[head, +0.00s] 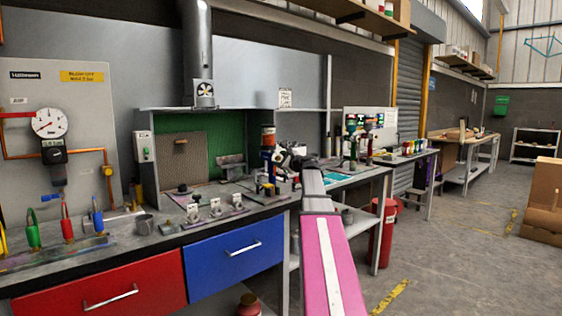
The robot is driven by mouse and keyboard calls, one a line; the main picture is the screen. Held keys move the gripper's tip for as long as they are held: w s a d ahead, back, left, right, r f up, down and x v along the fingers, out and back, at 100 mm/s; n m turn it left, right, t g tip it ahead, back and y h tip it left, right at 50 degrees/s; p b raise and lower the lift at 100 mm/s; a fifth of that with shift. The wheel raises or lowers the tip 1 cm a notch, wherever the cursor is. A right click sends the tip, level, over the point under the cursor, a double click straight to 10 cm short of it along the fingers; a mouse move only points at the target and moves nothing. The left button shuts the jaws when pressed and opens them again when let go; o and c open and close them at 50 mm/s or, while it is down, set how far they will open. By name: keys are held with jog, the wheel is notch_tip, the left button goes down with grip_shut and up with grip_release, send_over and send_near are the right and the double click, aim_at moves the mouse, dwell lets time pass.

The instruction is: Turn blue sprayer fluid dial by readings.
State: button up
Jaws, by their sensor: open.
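A small blue upright tool that looks like a sprayer (97,218) stands at the left end of the bench, beside a red one (67,226) and a green one (34,236). Its fluid dial is too small to make out. My gripper (276,162) is at the right of the green-backed booth, far to the right of these tools. It is open, close to a red, white and dark cylinder (268,140). I cannot tell whether they touch. The fingertips are small and partly mixed with the clutter behind.
A round white gauge (49,123) hangs on the left wall; its figures are unreadable. Several small fixtures (215,207) line the bench front. Clear floor (450,245) lies to the right.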

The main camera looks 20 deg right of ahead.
jog(key=c, duration=0.9)
jog(key=shift+n, duration=0.3)
jog(key=n, duration=0.5)
jog(key=shift+n, duration=0.3)
jog(key=n, duration=0.5)
jog(key=shift+n, duration=0.4)
jog(key=o, duration=0.9)
